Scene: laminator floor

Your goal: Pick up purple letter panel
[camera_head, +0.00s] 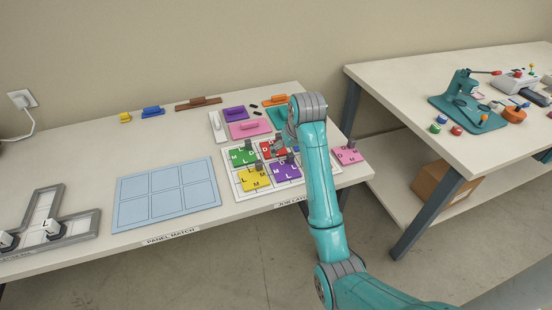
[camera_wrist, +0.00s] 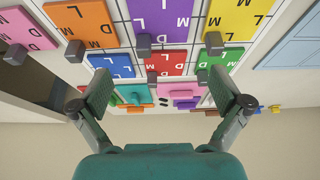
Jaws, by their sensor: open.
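The purple letter panel (camera_head: 284,173) lies flat in the front row of the white grid board, right of the yellow panel (camera_head: 252,180); my arm runs just right of it. My gripper (camera_wrist: 160,88) is open and empty, fingers wide apart. In the picture the purple panel appears above the fingertips, not between them. In the head view my gripper's fingers cannot be made out.
Green (camera_head: 242,156), red (camera_wrist: 165,63) and blue (camera_wrist: 112,65) panels fill the neighbouring row. A pink letter panel (camera_head: 348,155) sits at the table's right end. Plain handled panels, including a pink one (camera_head: 250,129), lie behind the grid. An empty light-blue board (camera_head: 165,195) is on the left.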

